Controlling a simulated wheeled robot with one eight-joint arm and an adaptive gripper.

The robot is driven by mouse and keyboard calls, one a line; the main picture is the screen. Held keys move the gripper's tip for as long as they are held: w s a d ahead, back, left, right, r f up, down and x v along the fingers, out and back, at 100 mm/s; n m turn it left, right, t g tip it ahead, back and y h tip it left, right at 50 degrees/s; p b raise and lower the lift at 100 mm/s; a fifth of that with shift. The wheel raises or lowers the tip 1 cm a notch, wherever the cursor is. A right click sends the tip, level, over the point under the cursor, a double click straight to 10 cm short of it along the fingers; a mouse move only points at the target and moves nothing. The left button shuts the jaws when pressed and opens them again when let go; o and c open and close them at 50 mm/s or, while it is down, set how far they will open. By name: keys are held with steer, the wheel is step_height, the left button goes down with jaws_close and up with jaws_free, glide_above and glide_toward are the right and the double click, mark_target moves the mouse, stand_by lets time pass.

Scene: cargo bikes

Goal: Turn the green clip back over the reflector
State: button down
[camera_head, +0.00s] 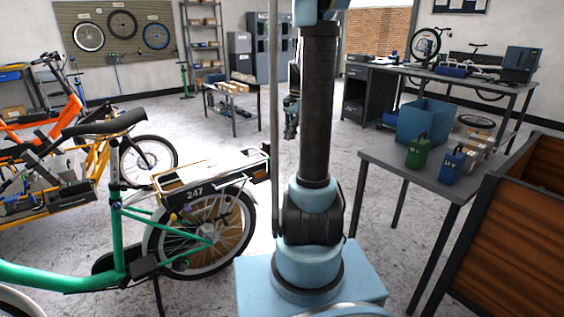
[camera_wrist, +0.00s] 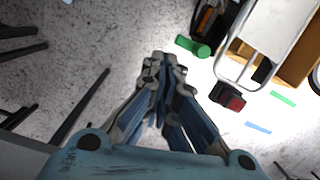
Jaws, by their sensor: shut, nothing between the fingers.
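In the wrist view a short green piece (camera_wrist: 193,46), which looks like the clip, lies right of my gripper, left of the bike's rear rack (camera_wrist: 237,75). A dark red reflector (camera_wrist: 228,96) sits at the rack's end, and the green piece is apart from it. My gripper (camera_wrist: 166,60) is shut and empty, left of both and touching neither. In the head view my gripper (camera_head: 291,116) hangs beyond the column, right of the green bike's rack (camera_head: 205,172). The clip cannot be made out there.
The green bike (camera_head: 80,275) marked 247 stands at left, beside orange bikes (camera_head: 50,135). A grey table (camera_head: 400,165) at right holds a blue bin (camera_head: 424,120) and green (camera_head: 417,153) and blue (camera_head: 452,160) containers. A wooden-sided box (camera_head: 525,230) is at far right.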

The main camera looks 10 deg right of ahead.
steer(key=w+d+f+m, duration=0.2)
steer(key=w+d+f, duration=0.2)
steer(key=w, duration=0.3)
steer(key=s+a+f, duration=0.1)
steer(key=a+f, duration=0.5)
steer(key=f, duration=0.4)
steer(key=shift+s+m+g+y, duration=0.3)
steer(key=shift+s, duration=0.1)
steer(key=shift+s+d+f, duration=0.1)
steer(key=shift+s, duration=0.05)
